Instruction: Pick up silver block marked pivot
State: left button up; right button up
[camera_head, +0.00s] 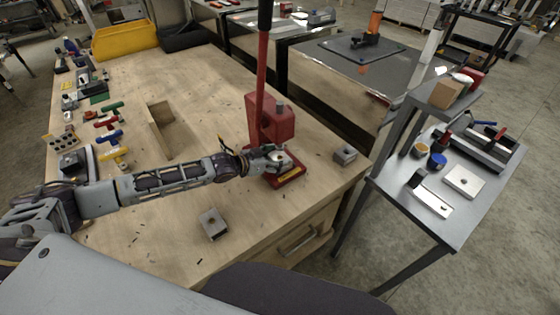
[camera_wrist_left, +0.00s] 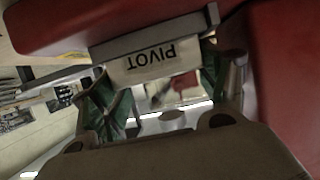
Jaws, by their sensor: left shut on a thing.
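The silver block marked PIVOT (camera_wrist_left: 160,58) shows upside down in the left wrist view, its label facing the camera, between the fingers of my left gripper (camera_wrist_left: 165,100). In the head view my left gripper (camera_head: 275,158) is at the red press, shut on the block, which is mostly hidden by the fingers. The red press (camera_head: 268,118) has a tall lever and a red base (camera_head: 285,181) under the gripper. Whether the block touches the base cannot be told. My right gripper is not in view.
A grey block with a hole (camera_head: 213,224) lies near the bench's front, and another grey block (camera_head: 345,155) near its right edge. A metal side table (camera_head: 455,200) holds several parts.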

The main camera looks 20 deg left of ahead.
aim_at(276, 159)
pick_arm(q)
jog(key=shift+c, duration=0.7)
jog(key=shift+r, duration=0.2)
jog(key=shift+r+b, duration=0.35)
jog(key=shift+r, duration=1.3)
jog(key=shift+s+a+f+b, duration=0.1)
jog(key=shift+s+a+b, duration=0.1)
jog(key=shift+s+a, duration=0.75)
jog(key=shift+s+a+f+b, duration=0.1)
jog(key=shift+s+a+b, duration=0.1)
jog(key=shift+s+a, duration=0.7)
jog(key=s+a+p, duration=0.1)
jog(key=s+a, duration=0.1)
jog(key=s, duration=0.1)
jog(key=s+a+p, duration=0.1)
jog(key=s+a, duration=0.1)
jog(key=s, duration=0.2)
jog(key=s+a+p, duration=0.1)
jog(key=s+a, duration=0.2)
jog(key=shift+s+a+r, duration=0.1)
jog(key=shift+s+r, duration=0.05)
